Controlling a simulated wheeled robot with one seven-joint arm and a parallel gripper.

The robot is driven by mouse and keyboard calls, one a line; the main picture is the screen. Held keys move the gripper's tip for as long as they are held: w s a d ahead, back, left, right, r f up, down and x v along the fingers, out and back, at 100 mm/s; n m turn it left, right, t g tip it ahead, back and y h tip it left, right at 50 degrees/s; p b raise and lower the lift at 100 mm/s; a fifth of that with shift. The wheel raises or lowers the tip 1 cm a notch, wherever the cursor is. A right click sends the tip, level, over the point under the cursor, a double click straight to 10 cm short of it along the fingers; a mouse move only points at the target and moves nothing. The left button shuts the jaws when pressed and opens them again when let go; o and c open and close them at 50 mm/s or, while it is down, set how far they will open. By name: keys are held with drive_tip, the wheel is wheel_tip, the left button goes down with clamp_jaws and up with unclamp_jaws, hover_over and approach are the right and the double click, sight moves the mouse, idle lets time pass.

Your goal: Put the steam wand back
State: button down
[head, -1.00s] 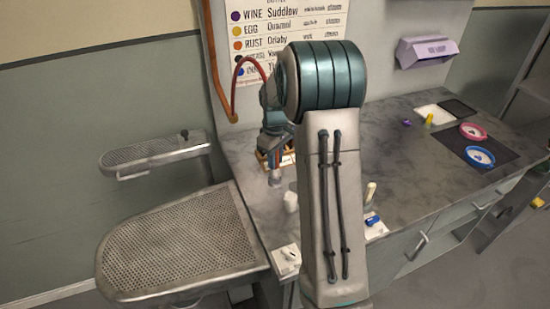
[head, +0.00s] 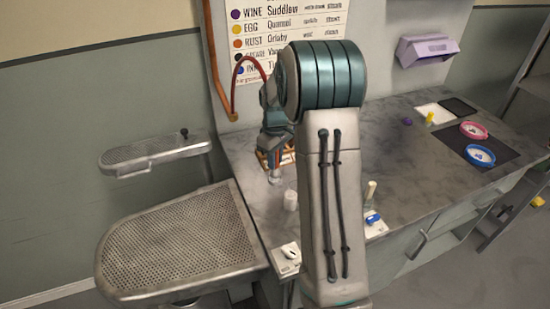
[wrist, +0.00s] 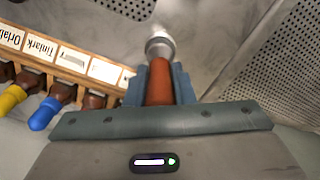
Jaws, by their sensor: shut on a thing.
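The steam wand (wrist: 160,88) has an orange-brown grip and a pale metal head. My gripper (wrist: 159,76) is shut on that grip, one grey finger on each side. In the wrist view the head points away, with a whitish blur at its tip. In the head view the wand's head (head: 275,177) shows below my gripper (head: 274,158), over the left part of the counter (head: 255,222). A red hose (head: 249,59) arches from the wall down behind my arm. Where the wand rests when put back is not clearly visible.
A white cup (head: 290,200) stands nearby. My arm hides the counter's middle.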

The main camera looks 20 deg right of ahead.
drive_tip(key=shift+f, duration=0.1)
drive_tip(key=shift+f+b, duration=0.45)
drive_tip(key=shift+f, duration=0.05)
drive_tip(key=shift+f, duration=0.25)
idle(0.4)
drive_tip(key=c, duration=0.8)
unclamp_jaws()
drive_tip(key=shift+c, duration=0.2)
drive_tip(key=shift+r, duration=0.2)
drive_tip(key=shift+r+p, duration=2.4)
drive_tip(key=shift+r, duration=1.2)
